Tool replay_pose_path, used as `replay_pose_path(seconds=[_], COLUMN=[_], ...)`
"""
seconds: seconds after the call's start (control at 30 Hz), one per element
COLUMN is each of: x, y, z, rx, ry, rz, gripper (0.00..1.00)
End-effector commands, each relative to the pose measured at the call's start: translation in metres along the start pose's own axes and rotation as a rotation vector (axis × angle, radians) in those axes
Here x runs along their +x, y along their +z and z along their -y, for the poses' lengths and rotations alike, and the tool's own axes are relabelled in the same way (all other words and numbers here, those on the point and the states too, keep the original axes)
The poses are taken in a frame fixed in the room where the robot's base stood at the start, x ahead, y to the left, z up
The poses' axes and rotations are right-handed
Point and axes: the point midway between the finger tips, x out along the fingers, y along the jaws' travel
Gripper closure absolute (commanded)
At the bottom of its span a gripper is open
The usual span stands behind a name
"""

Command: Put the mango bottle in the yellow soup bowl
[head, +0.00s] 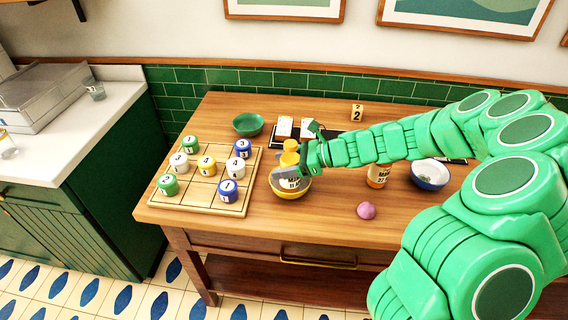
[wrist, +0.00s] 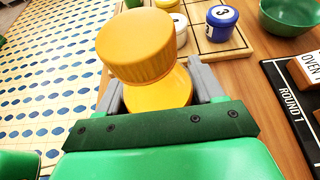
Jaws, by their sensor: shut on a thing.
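The mango bottle (head: 292,182) has a yellow-orange cap and body with a white label. My gripper (head: 297,163) is shut on it at the upper part, and it stands nearly upright in the head view. The wrist view shows its large ribbed cap (wrist: 138,45) between the two grey fingers (wrist: 158,92). The yellow soup bowl (head: 290,198) is on the table directly below the bottle, whose lower end overlaps the bowl's opening. I cannot tell whether the bottle's base touches the bowl. The bowl is hidden in the wrist view.
A wooden game board (head: 205,203) with several numbered pieces lies just left of the bowl. A green bowl (head: 248,124) is behind.

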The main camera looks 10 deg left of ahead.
Motion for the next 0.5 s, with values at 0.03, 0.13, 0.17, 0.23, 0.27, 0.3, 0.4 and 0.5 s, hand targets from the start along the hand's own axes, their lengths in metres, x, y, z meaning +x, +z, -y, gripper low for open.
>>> replay_pose_path(seconds=[0.03,0.13,0.17,0.23,0.27,0.3,0.4,0.5], x=[-0.0002,-0.0004,-0.0004,0.0,0.0002,0.0006,0.0005,0.0005], y=[0.0006,0.0009,0.0009,0.0,-0.0007,-0.0016,-0.0014,-0.0014], z=[0.0001,0.0002,0.0002,0.0002,0.0001,0.0002,0.0002,0.0002], rx=[-0.001,-0.001,-0.001,-0.001,0.0,0.0,-0.001,-0.001], ry=[0.0,-0.001,-0.001,-0.001,-0.001,-0.001,-0.001,-0.001], rz=[0.0,0.0,0.0,0.0,0.0,0.0,0.0,0.0], gripper=[0.81,0.81,0.81,0.81,0.81,0.81,0.19,0.08])
